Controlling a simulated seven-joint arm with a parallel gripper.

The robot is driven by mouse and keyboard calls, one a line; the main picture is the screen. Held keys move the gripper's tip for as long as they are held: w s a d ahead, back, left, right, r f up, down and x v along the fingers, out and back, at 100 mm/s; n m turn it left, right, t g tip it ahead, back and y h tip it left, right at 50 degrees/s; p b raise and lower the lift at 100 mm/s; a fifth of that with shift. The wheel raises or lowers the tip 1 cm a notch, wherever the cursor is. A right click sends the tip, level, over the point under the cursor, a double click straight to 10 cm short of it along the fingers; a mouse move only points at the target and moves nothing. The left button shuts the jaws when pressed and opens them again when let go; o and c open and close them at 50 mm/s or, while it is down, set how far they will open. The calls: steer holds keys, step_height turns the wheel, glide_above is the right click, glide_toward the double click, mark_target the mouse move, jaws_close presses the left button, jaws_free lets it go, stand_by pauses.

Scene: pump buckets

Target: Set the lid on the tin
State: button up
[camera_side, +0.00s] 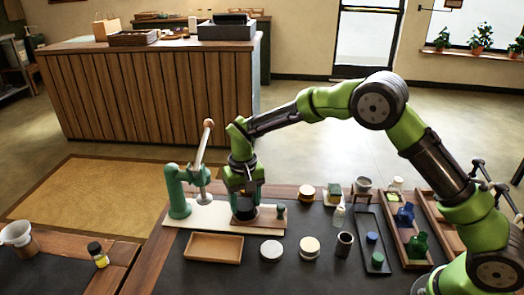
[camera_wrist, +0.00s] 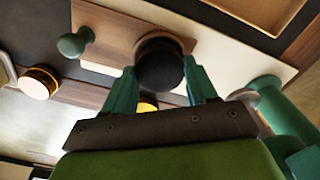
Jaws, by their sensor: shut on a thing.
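My gripper (camera_side: 243,200) points down over the pale board beside the green lever press (camera_side: 178,190). In the wrist view its green fingers (camera_wrist: 163,75) are shut on a dark round thing (camera_wrist: 160,62), which also shows in the side view (camera_side: 245,214). The dark thing is at the board's surface; I cannot tell whether it is the lid or whether it touches the board. A flat round tin-like thing with a pale top (camera_side: 271,250) and a cream-topped one (camera_side: 310,246) stand apart on the dark mat. Which is the tin is unclear.
A green knobbed piece (camera_side: 280,211) stands close right of my gripper. A wooden tray (camera_side: 214,247) lies in front.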

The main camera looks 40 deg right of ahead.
steer(key=shift+f, duration=0.2)
steer(key=o, duration=1.1)
steer(key=shift+r, duration=3.55)
